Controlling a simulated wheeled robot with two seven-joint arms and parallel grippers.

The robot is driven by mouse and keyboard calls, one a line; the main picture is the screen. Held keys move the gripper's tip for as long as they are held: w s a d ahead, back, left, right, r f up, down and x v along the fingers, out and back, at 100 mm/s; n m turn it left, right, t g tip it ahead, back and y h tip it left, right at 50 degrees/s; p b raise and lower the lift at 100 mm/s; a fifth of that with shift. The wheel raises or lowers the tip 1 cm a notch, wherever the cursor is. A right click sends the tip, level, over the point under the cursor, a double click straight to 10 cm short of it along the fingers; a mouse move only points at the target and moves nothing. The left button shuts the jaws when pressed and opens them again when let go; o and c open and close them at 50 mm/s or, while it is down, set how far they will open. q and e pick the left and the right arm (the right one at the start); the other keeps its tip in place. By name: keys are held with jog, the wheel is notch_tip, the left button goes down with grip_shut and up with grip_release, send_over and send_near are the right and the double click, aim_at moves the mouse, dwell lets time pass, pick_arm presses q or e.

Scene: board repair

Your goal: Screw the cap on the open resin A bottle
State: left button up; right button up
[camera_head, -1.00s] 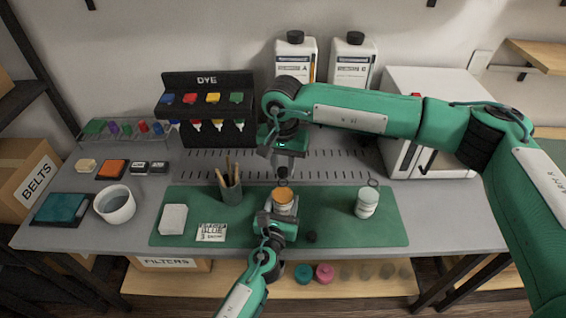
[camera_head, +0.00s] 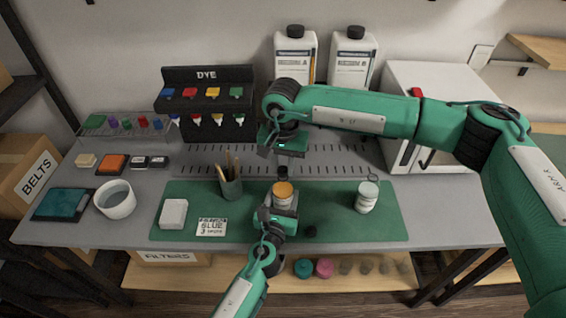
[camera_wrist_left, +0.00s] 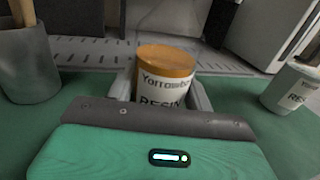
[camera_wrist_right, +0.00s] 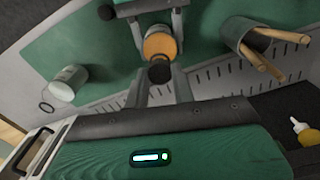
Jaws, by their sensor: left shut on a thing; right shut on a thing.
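A white bottle with an amber top (camera_head: 283,190) stands upright over the green mat; the left wrist view shows "RESIN" on its label (camera_wrist_left: 160,90). My left gripper (camera_wrist_left: 162,95) is shut around its body from the front. My right gripper (camera_wrist_right: 160,85) is shut on a small black cap (camera_wrist_right: 160,72). In the head view, the cap (camera_head: 283,172) is just above and behind the amber top; I cannot tell whether they touch. A second white bottle with a pale top (camera_head: 367,197) stands to the right, its label partly reading "RES".
A dark round piece (camera_head: 310,231) lies on the mat (camera_head: 335,220) right of my left gripper. A brush cup (camera_head: 231,188), a white block (camera_head: 173,213) and a label card (camera_head: 211,227) are at left. The dye rack (camera_head: 207,105) and a white oven-like box (camera_head: 440,80) stand behind.

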jog(key=shift+f, duration=0.35)
